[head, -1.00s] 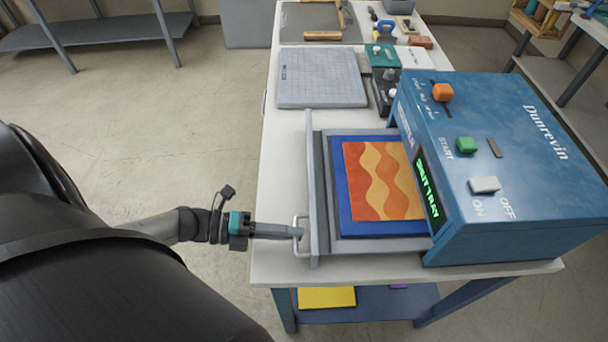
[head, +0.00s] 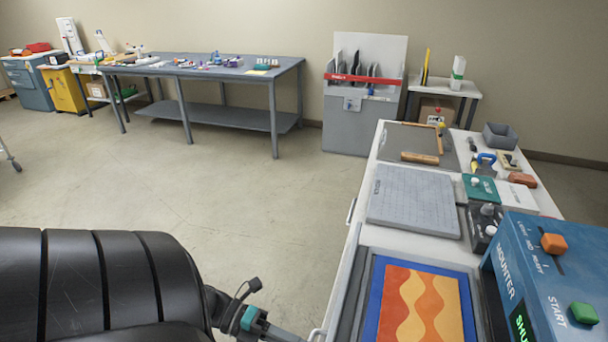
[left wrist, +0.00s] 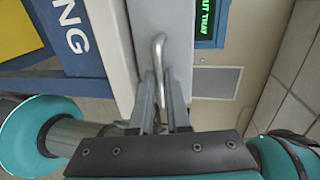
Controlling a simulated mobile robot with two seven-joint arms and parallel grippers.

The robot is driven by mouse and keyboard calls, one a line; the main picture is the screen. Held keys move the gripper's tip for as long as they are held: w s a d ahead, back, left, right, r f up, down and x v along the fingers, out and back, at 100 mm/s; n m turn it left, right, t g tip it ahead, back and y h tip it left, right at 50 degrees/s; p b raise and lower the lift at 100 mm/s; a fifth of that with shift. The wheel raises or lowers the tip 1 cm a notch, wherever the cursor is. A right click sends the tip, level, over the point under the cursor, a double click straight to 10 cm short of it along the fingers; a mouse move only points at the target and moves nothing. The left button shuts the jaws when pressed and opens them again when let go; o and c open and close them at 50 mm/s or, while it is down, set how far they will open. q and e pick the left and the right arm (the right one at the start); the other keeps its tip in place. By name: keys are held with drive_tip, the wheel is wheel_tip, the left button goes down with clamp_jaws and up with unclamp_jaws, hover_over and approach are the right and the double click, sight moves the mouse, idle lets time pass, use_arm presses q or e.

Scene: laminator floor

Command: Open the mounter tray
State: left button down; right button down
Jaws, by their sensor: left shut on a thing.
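The mounter (head: 545,260) is a blue box at the right edge of the head view, partly cut off. Its tray (head: 352,315) is out to the left, bearing a blue board (head: 373,310) with an orange, red and yellow wavy picture (head: 420,305). The tray's metal handle (left wrist: 158,45) shows in the left wrist view, with my left gripper (left wrist: 161,85) shut on it. In the head view the gripper's fingers are mostly below the bottom edge. The green display (left wrist: 207,16) reads "UT TRAY", its start cut off. My right gripper is not in view.
A grey gridded board (head: 413,200) lies on the white bench behind the tray. A green block (head: 480,188) and small tools stand to its right. A long grey table (head: 215,70) stands against the far wall. The floor (head: 220,190) left of the bench is clear.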

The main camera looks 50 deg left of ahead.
use_arm(q)
drive_tip(key=c, duration=0.9)
unclamp_jaws()
drive_tip(key=shift+b+v, duration=0.95)
drive_tip(key=shift+v, duration=6.7)
